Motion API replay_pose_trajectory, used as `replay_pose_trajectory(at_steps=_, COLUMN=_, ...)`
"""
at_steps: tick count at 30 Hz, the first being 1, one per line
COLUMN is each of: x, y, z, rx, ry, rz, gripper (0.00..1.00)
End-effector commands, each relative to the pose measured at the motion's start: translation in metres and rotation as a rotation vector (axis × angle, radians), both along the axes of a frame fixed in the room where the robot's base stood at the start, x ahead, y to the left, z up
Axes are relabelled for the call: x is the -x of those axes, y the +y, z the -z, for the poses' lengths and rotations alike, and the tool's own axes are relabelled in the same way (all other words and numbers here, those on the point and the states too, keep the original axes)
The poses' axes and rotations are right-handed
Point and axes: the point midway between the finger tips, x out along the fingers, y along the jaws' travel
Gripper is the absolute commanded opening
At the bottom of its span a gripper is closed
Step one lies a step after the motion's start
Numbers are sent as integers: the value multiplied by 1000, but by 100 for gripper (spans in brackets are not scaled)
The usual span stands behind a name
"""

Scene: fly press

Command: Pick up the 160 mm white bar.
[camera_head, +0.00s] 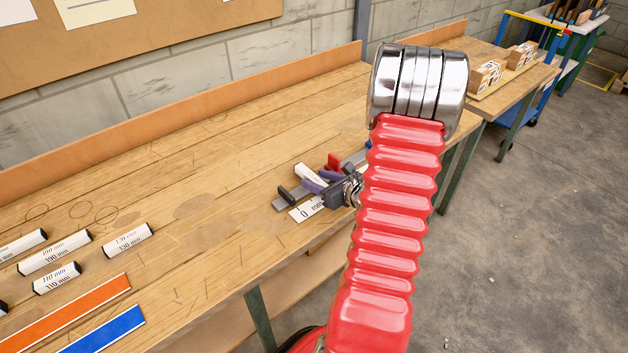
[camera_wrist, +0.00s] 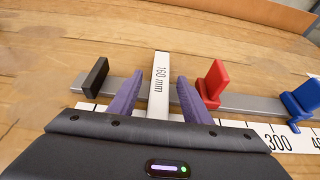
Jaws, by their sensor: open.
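The white bar marked 160 mm (camera_wrist: 160,86) lies across a grey metal rail (camera_wrist: 232,102) on the wooden bench, between a black stop (camera_wrist: 95,76) and a red stop (camera_wrist: 212,80). My gripper (camera_wrist: 160,79) is open, with one purple finger on each side of the bar. A gap shows between each fingertip and the bar. The bar's near end is hidden behind my gripper body. In the head view, the bar (camera_head: 307,172) shows small beside my gripper (camera_head: 322,181), partly hidden by my arm.
A white ruler (camera_head: 307,210) lies along the near side of the rail. A blue stop (camera_wrist: 300,100) stands at the rail's right. Several other white bars (camera_head: 54,252), an orange strip (camera_head: 65,313) and a blue strip (camera_head: 105,332) lie at the bench's left. The bench middle is clear.

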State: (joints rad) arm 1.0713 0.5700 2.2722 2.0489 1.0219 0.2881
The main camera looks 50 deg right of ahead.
Motion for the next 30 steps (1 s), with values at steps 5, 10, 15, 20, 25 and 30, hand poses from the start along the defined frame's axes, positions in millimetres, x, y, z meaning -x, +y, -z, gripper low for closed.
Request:
replay_pose_trajectory(at_steps=5, x=-19, y=-2, z=8, rx=1, ry=0, rz=-1, gripper=44)
replay_pose_trajectory(at_steps=10, x=-22, y=-2, z=9, rx=1, ry=0, rz=1, gripper=44)
replay_pose_trajectory(at_steps=15, x=-21, y=-2, z=9, rx=1, ry=0, rz=0, gripper=44)
replay_pose_trajectory(at_steps=20, x=-21, y=-2, z=9, rx=1, ry=0, rz=0, gripper=44)
replay_pose_trajectory(at_steps=25, x=-21, y=-2, z=8, rx=1, ry=0, rz=0, gripper=39)
replay_pose_trajectory(at_steps=30, x=-21, y=-2, z=8, rx=1, ry=0, rz=0, gripper=27)
